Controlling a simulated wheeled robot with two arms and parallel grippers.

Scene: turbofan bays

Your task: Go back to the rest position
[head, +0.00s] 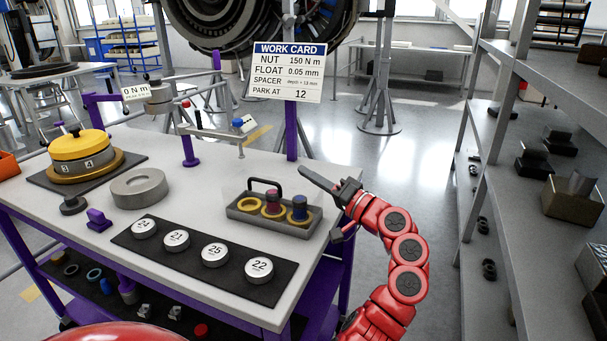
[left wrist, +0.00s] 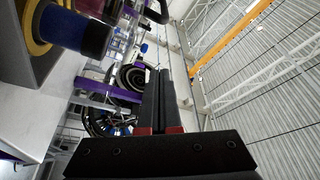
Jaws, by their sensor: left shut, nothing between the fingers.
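My left gripper (head: 306,172) is at the right edge of the workbench (head: 205,185), just right of the grey tray. Its fingers are shut with nothing between them and point toward the upper left in the head view. In the left wrist view the closed fingers (left wrist: 166,100) show as two dark bars side by side, with bare space around them. My red left arm reaches up from the bottom right. My right gripper is not in view.
The handled grey tray (head: 282,232) holds yellow rings and small cylinders close to the gripper. A work card (head: 289,72) stands behind it on a purple post. Numbered discs (head: 215,255) lie on a black mat. Shelving (head: 500,130) stands at the right, with open floor between.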

